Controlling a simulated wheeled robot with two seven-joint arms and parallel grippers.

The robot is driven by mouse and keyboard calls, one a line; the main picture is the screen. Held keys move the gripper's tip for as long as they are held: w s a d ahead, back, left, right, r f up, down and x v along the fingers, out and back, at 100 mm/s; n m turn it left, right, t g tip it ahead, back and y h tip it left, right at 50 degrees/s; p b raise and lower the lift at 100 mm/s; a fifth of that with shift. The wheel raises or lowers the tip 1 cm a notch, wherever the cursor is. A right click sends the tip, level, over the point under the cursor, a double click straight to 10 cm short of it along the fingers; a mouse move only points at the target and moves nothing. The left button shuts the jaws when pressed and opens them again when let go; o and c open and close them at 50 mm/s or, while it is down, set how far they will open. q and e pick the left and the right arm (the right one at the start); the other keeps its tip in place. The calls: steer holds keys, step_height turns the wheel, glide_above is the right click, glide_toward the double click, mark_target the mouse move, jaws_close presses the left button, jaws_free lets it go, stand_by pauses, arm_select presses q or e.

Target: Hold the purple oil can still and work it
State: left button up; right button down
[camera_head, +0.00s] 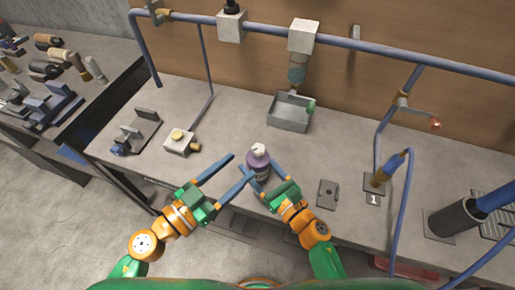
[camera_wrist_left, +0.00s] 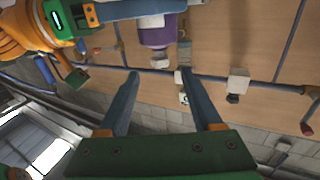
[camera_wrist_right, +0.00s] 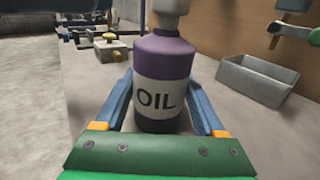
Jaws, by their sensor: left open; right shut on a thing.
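The purple oil can (camera_head: 258,160) stands upright near the front middle of the workbench in the head view. It has a white cap and a white label reading OIL, clear in the right wrist view (camera_wrist_right: 160,92). My right gripper (camera_head: 257,180) is shut on the can, one finger on each side of its lower body (camera_wrist_right: 164,103). My left gripper (camera_head: 238,165) is open and empty to the left of the can. In the left wrist view its fingers (camera_wrist_left: 165,82) are wide apart and the can (camera_wrist_left: 157,30) shows upside down beyond them.
A grey metal tray (camera_head: 290,124) sits behind the can under a hanging dispenser (camera_head: 297,70). A box with a yellow knob (camera_head: 178,142) and a vise-like fixture (camera_head: 135,133) stand to the left. A small dark plate (camera_head: 327,193) and blue hoses lie to the right.

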mark_target(254, 153)
arm_select(q)
steer(key=x, duration=0.6)
steer(key=shift+r, duration=0.2)
steer(key=shift+x, duration=0.8)
steer(key=shift+f, duration=0.15)
steer(key=shift+c, duration=0.2)
jaws_close()
